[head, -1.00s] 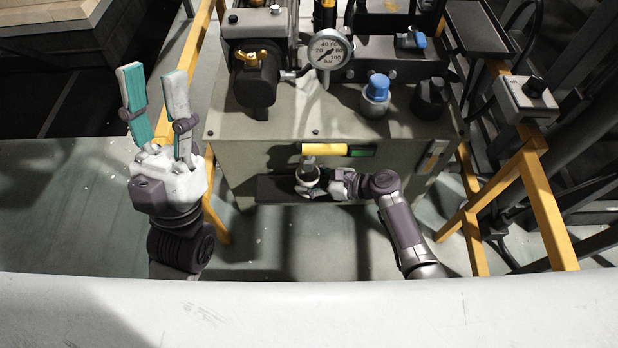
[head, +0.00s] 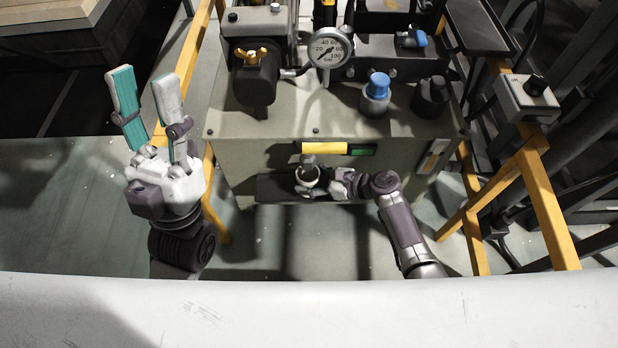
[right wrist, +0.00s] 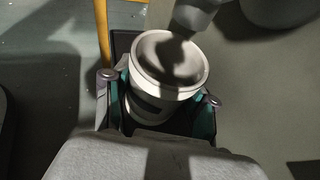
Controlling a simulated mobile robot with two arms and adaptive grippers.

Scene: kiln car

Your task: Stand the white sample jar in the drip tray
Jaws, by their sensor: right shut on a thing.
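The white sample jar (right wrist: 170,65) is in the right wrist view, upright or nearly so, with a pale rim and a dark band. The teal-padded fingers of my right gripper (right wrist: 163,95) are shut on its sides. In the head view the jar (head: 307,172) is small and partly covered by that gripper (head: 318,186). It is over the dark drip tray (head: 275,189) at the front of the grey tank; I cannot tell whether its base touches the tray. My left gripper (head: 146,95) is open and empty, left of the tank.
The grey tank (head: 240,150) has a yellow-fronted bar (head: 322,148) just above the jar. A grey fitting (right wrist: 192,14) hangs close over the jar's rim. A gauge (head: 328,47) and blue cap (head: 377,86) are on top. Yellow rails (head: 545,205) flank the tank.

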